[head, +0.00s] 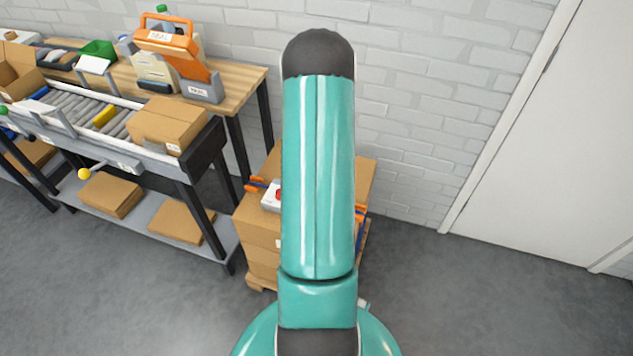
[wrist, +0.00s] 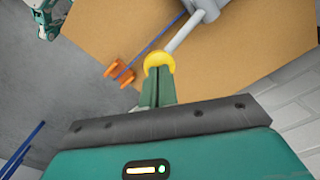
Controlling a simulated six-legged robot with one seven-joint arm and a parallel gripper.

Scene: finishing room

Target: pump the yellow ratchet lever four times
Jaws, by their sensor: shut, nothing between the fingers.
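In the wrist view, the ratchet lever is a pale grey rod ending in a round yellow knob (wrist: 158,60), and it runs up to a grey ratchet body (wrist: 204,8) at the top edge. My gripper (wrist: 157,72) is shut and empty, with its green fingertips right at the near side of the knob. I cannot tell if they touch it. A blue strap (wrist: 152,44) crosses the cardboard box top beside the lever. In the head view my arm covers the lever and my gripper.
Strapped cardboard boxes (head: 261,240) are stacked behind my arm, with orange clips (head: 257,183) at the edges. A roller conveyor (head: 85,112), with its own yellow-knobbed rod (head: 84,173), stands left before a wooden bench (head: 236,84). The floor right of the stack is clear to a white door (head: 560,150).

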